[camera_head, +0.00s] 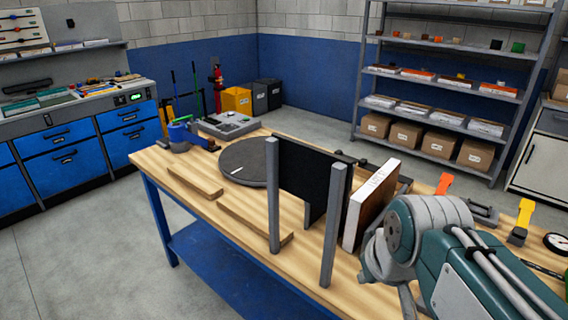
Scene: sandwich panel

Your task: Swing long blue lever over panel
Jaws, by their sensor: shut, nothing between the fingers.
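A dark upright panel (321,165) stands on the wooden workbench between grey posts. A thick sandwich panel (371,205) with a white edge and brown face stands just to its right. I cannot make out a long blue lever over either panel. A small blue item (179,134) sits at the bench's far left end, too small to tell its shape. My arm fills the lower right, in front of the right part of the bench. My gripper's fingers do not show.
The workbench (259,205) carries a round dark disc (243,161), wooden strips (195,180), an orange-handled clamp (444,184), a yellow-handled clamp (523,219) and a dial gauge (557,243). Floor is clear at left. Blue cabinets (62,158) and grey shelving (437,148) stand beyond.

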